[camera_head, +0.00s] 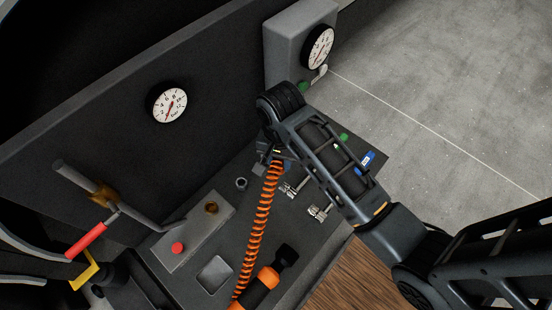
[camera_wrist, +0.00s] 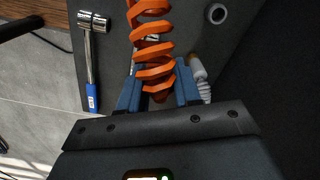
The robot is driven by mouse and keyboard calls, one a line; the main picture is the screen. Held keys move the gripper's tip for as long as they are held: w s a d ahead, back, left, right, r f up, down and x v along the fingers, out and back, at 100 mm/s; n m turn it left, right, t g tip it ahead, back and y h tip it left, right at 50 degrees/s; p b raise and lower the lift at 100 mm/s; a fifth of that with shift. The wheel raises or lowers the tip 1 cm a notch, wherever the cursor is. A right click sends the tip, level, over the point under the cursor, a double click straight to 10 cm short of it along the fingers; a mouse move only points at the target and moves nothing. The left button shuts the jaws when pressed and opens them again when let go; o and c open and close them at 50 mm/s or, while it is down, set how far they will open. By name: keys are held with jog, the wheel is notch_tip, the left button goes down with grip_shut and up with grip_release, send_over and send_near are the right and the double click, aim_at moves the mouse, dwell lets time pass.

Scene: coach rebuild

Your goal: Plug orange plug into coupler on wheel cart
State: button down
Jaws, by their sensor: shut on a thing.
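An orange coiled hose (camera_head: 264,208) runs from the bottom of the head view up to my gripper (camera_head: 267,163). In the wrist view, my gripper (camera_wrist: 157,88) has blue fingers on both sides of the hose's end, and the coil (camera_wrist: 152,50) extends away between them. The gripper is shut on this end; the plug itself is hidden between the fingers. A pale fitting with a brass-coloured part (camera_wrist: 201,80) shows just beyond the right finger. I cannot tell whether it is the coupler, or whether the plug touches anything.
A dark bench top holds silver fittings (camera_head: 318,212), a blue-handled tool (camera_wrist: 92,60), a ring (camera_head: 241,184) and an orange-and-black tool (camera_head: 264,284). A grey box has a red button (camera_head: 178,248). Gauges (camera_head: 167,103) stand behind. Open floor (camera_head: 450,90) lies right.

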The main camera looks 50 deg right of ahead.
jog(key=shift+r+p, duration=1.9)
jog(key=shift+p, duration=0.15)
